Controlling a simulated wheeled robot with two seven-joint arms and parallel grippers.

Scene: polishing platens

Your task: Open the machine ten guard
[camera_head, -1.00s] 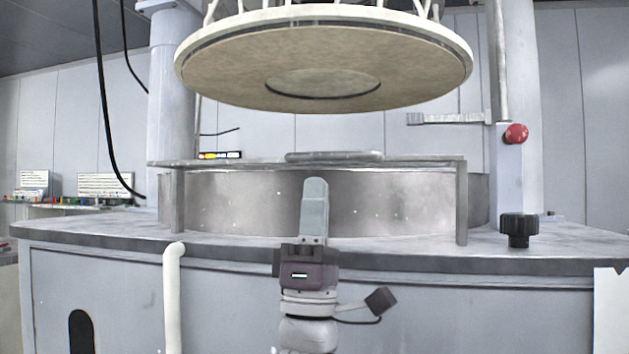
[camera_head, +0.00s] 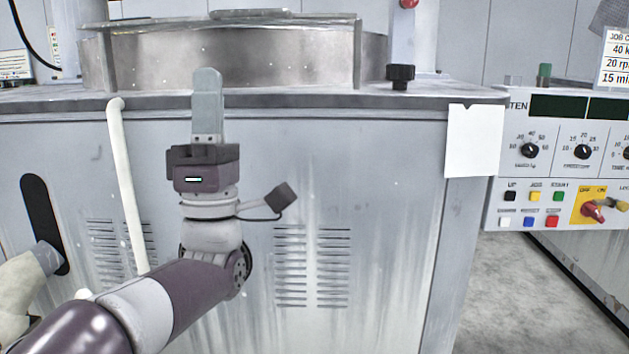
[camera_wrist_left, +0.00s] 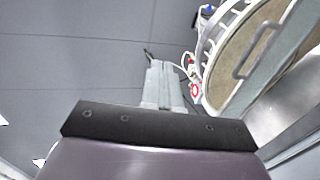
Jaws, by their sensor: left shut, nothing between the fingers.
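The guard of the machine marked TEN is a metal frame with a top rail (camera_head: 300,23) and upright posts in front of a round metal wall (camera_head: 165,58). A flat grey handle (camera_head: 250,15) lies at its top. The guard looks down. My left gripper (camera_head: 208,78) points up in front of the machine's worktop edge, its shut fingers overlapping the lower part of the wall in the picture. It is empty and appears apart from the handle. In the left wrist view the shut fingers (camera_wrist_left: 163,88) point toward the ceiling, left of a beige upper disc (camera_wrist_left: 222,80). My right gripper is not in view.
The worktop edge (camera_head: 400,100) and vented cabinet front (camera_head: 390,190) stand close before my arm. A pale pipe (camera_head: 125,190) runs up the front at the left. A black knob (camera_head: 400,74) is on the worktop. A control panel (camera_head: 510,185) stands right, with open floor (camera_head: 510,290) below.

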